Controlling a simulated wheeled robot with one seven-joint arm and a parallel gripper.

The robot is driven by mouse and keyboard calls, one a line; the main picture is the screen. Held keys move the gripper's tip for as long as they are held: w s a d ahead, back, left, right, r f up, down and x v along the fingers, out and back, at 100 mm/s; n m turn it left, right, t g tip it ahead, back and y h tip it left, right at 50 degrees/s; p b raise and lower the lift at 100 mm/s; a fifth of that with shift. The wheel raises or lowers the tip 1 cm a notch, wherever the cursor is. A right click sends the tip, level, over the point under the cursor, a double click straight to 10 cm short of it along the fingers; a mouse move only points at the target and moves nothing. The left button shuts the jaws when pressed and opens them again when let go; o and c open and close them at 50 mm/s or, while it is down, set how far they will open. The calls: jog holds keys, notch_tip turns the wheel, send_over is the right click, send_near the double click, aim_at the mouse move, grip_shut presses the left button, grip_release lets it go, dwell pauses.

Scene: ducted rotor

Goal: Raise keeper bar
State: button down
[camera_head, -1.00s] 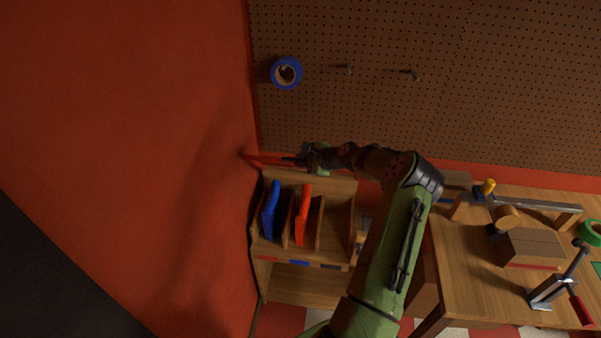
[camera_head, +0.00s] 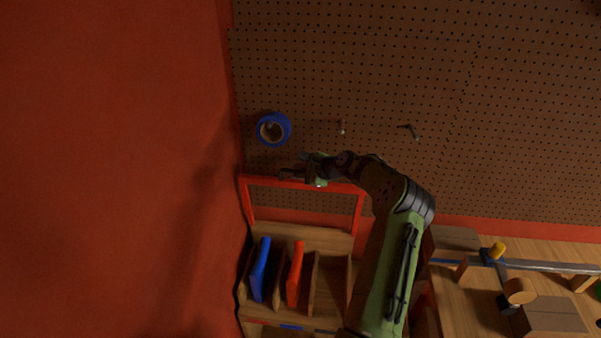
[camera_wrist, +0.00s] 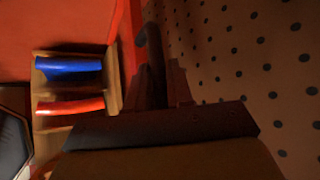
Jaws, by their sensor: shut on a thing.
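The keeper bar (camera_head: 342,187) is a red bar with two red side arms, standing raised above the front of a wooden rack (camera_head: 300,236). In the wrist view the dark fingers (camera_wrist: 160,78) show close together; the grip itself is dim and partly hidden. A blue panel (camera_head: 260,270) and a red panel (camera_head: 295,273) stand upright in the rack's slots below. They also show in the wrist view at left.
A pegboard wall (camera_head: 450,90) with a blue tape roll (camera_head: 273,129) and hooks stands close behind my gripper. A red wall (camera_head: 120,150) is at left. A workbench (camera_head: 460,300) with a clamp and wooden blocks is at right.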

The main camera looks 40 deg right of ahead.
jog(key=shift+f, duration=0.1)
jog(key=c, duration=1.1)
grip_release()
jog(key=shift+d, duration=0.1)
jog(key=b+v, duration=0.1)
jog(key=v, duration=1.4)
jog(key=shift+s+r+b, duration=0.25)
jog(key=shift+s+b, duration=0.05)
jog(key=shift+b, duration=0.05)
